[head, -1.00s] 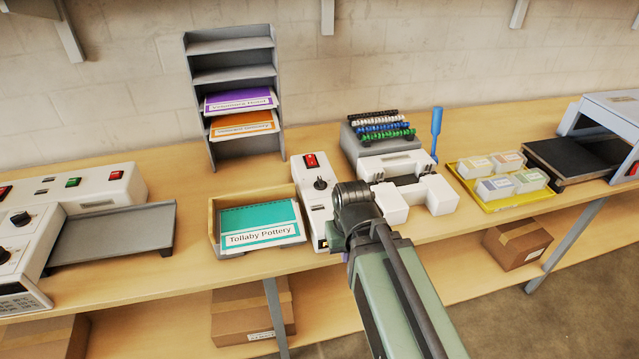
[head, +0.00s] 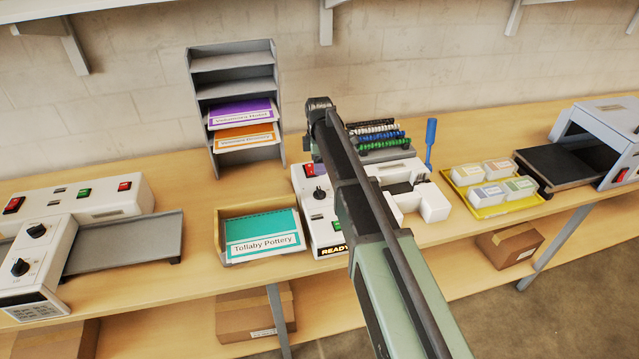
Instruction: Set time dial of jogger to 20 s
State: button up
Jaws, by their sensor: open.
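The jogger stands on the bench in the middle of the head view. Its white control box (head: 325,225) has a dark round dial (head: 319,195) on its sloping top. The dial's marks and pointer are too small to read. A red switch (head: 308,170) is above the dial, and a display (head: 334,251) at the front reads READY. A tray (head: 219,235) on the box's left holds sheets (head: 262,235) titled Tollaby Pottery. My arm crosses in front of the box's right side.
A grey sorter rack (head: 216,125) stands behind the tray. A white machine (head: 432,205) and coloured combs (head: 383,140) are right of my arm. A yellow tray (head: 482,212) of small boxes is further right. A laminator with dials (head: 50,260) is at left.

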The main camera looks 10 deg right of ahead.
aim_at(320, 190)
jog(key=shift+n, duration=0.8)
jog(key=f+b, duration=1.1)
jog(key=shift+s, duration=0.3)
jog(key=shift+r, duration=0.1)
jog(key=c, duration=0.9)
